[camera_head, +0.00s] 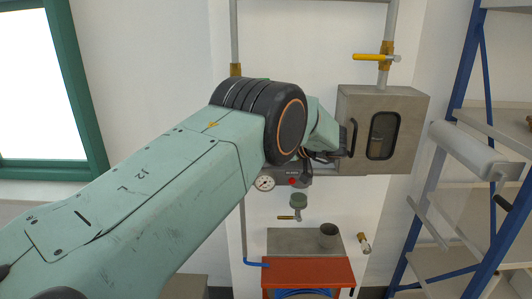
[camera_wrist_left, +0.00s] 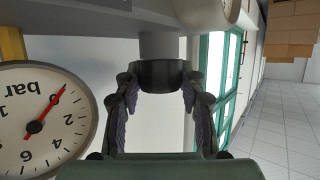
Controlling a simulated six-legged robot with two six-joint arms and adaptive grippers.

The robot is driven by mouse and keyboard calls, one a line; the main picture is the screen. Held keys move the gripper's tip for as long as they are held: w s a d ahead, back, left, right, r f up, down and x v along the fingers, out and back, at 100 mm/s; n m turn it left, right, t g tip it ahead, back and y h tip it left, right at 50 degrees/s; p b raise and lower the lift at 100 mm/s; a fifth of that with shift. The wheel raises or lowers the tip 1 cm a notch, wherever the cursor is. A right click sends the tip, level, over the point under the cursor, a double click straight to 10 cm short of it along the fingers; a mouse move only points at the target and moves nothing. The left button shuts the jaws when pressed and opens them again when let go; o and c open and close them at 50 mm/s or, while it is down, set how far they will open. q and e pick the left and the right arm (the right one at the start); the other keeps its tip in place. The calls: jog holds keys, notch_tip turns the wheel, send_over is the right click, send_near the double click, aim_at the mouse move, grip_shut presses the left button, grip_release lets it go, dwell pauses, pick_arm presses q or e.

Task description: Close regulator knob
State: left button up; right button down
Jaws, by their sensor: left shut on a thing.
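The dark regulator knob (camera_wrist_left: 160,73) sits at the end of a grey stem in the left wrist view. My left gripper (camera_wrist_left: 160,80) has its two fingers on either side of it and is shut on it. A round gauge (camera_wrist_left: 40,118) marked "bar" is close at the left, its red needle pointing up and right. In the head view the gauge (camera_head: 264,183) is small, beside a grey unit (camera_head: 280,177) with a red button. My left gripper (camera_head: 320,156) is there just above this unit, mostly hidden by my wrist. The knob is hidden in the head view.
A grey cabinet (camera_head: 410,110) with a handle and small window is right of my wrist. A yellow-handled valve (camera_head: 370,57) is above it. A blue-framed shelf (camera_head: 480,215) stands at the right.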

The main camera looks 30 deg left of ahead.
pick_arm(q)
jog(key=shift+w+r+n+g, duration=0.15)
jog(key=shift+r+n+g, duration=0.15)
jog(key=shift+n+g, duration=0.15)
dwell(0.4)
jog(key=o, duration=0.8)
jog(key=shift+a, duration=0.1)
jog(key=o, duration=0.4)
jog(key=shift+s+f, duration=0.1)
jog(key=shift+s, duration=0.1)
jog(key=shift+f, duration=0.15)
